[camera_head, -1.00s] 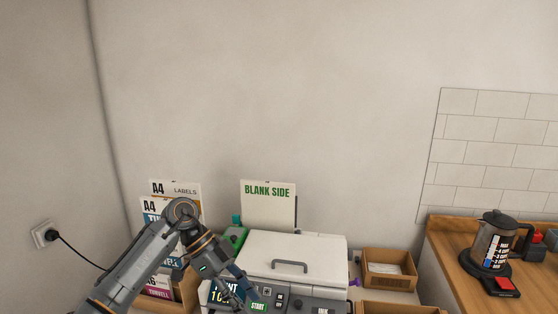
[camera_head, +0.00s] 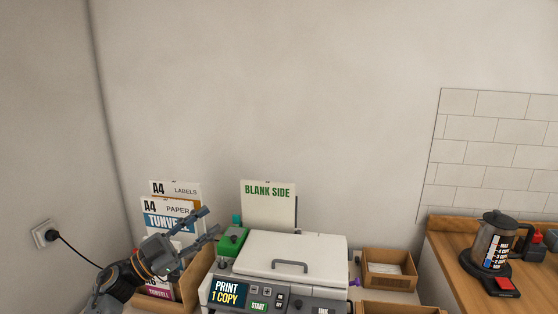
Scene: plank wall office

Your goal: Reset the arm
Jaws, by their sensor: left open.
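My left gripper (camera_head: 207,225) is at the lower left of the head view, in front of the paper packs. Its two fingers are spread apart, point up and to the right, and hold nothing. It is left of the white printer (camera_head: 320,250) and apart from its control panel. The printer's screen (camera_head: 227,292) reads "PRINT 1 COPY", and a START button (camera_head: 259,306) is beside it. The printer lid is down. My right gripper is not in view.
Paper packs (camera_head: 168,204) stand in a cardboard holder (camera_head: 196,277) behind my left arm. A green object (camera_head: 232,241) sits left of the printer. A "BLANK SIDE" sign (camera_head: 268,207) is behind it. A cardboard box (camera_head: 389,273) is right. A coffee pot (camera_head: 491,242) stands on the wooden counter (camera_head: 453,262).

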